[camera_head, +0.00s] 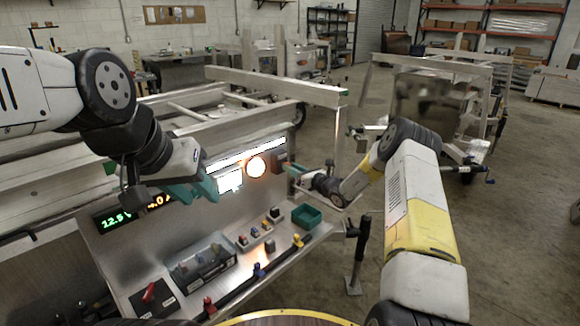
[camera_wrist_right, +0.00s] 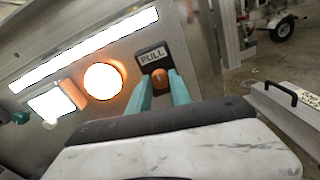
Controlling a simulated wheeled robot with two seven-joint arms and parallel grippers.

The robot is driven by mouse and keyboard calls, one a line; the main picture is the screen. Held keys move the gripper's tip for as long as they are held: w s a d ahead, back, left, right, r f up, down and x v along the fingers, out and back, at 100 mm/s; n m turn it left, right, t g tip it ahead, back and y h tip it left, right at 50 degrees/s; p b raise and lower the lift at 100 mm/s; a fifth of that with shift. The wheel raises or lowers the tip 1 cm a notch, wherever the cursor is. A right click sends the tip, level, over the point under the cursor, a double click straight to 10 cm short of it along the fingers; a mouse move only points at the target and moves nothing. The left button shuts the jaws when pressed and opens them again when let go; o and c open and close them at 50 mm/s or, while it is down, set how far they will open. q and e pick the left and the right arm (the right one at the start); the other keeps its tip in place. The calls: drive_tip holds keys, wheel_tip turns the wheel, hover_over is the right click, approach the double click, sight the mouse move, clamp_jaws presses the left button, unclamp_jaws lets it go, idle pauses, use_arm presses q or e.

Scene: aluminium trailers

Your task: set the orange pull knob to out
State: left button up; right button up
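The orange pull knob (camera_wrist_right: 161,77) sits under a black label reading PULL (camera_wrist_right: 153,56) on an upright metal panel. In the right wrist view my right gripper (camera_wrist_right: 161,84) has its teal fingers on either side of the knob. I cannot tell whether they press on it. In the head view my right gripper (camera_head: 293,170) is at the panel's right end, and the knob is not clear there. My left gripper (camera_head: 203,188), with teal fingers, hangs in front of the panel further left. Its finger gap is not clear.
The panel carries a lit round lamp (camera_head: 256,167), a bright strip and a green-and-orange display (camera_head: 118,221). Open floor lies to the right.

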clamp_jaws()
idle(1.1)
